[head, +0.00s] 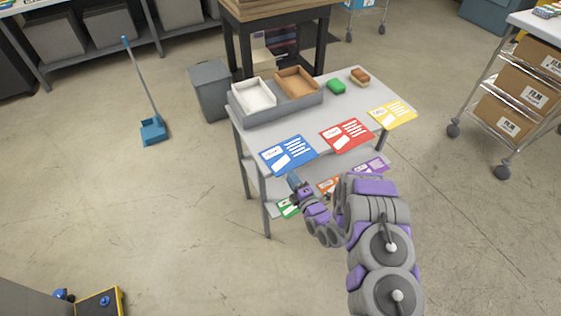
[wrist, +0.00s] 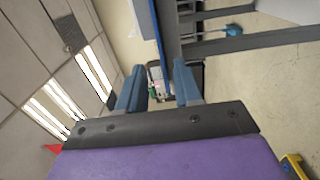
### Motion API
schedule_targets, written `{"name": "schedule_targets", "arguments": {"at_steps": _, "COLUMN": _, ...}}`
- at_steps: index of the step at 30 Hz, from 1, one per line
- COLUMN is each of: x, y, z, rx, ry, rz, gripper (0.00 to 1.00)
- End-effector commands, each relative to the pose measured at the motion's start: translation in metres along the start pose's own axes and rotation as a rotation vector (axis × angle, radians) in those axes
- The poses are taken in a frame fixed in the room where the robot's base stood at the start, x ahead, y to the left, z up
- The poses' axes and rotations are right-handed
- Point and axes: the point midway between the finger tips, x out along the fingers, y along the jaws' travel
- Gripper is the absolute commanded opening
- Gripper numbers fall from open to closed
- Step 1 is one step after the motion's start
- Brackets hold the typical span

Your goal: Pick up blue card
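The blue card (head: 288,154) lies flat on the table's top at its near left corner, its front edge by the table edge. My gripper (head: 294,181) is just in front of that edge, slightly below the card in the picture. In the wrist view, which is turned sideways, the two blue fingers of my gripper (wrist: 159,88) stand apart. The card's thin blue edge (wrist: 158,40) shows edge-on in the gap between them. I cannot tell whether the fingertips reach past the card's edge. Nothing is held.
More cards lie on the lower shelf. A bin (head: 210,90) stands left.

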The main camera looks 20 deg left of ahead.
Motion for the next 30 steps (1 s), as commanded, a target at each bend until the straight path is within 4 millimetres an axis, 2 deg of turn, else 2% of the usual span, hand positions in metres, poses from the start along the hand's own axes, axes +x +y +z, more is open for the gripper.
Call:
{"name": "schedule_targets", "arguments": {"at_steps": 1, "x": 0.009, "y": -0.002, "z": -0.004, "rx": -0.003, "ry": 0.004, "rz": 0.001, "gripper": 0.34}}
{"name": "schedule_targets", "arguments": {"at_steps": 6, "x": 0.023, "y": -0.004, "z": -0.006, "rx": -0.006, "ry": 0.003, "rz": -0.004, "gripper": 0.34}}
{"name": "schedule_targets", "arguments": {"at_steps": 13, "x": 0.021, "y": -0.001, "z": -0.003, "rx": -0.002, "ry": 0.003, "rz": -0.001, "gripper": 0.34}}
{"name": "schedule_targets", "arguments": {"at_steps": 24, "x": 0.021, "y": -0.002, "z": -0.003, "rx": -0.002, "ry": 0.003, "rz": -0.002, "gripper": 0.0}}
{"name": "schedule_targets", "arguments": {"at_steps": 30, "x": 0.022, "y": -0.003, "z": -0.004, "rx": -0.003, "ry": 0.002, "rz": -0.003, "gripper": 0.0}}
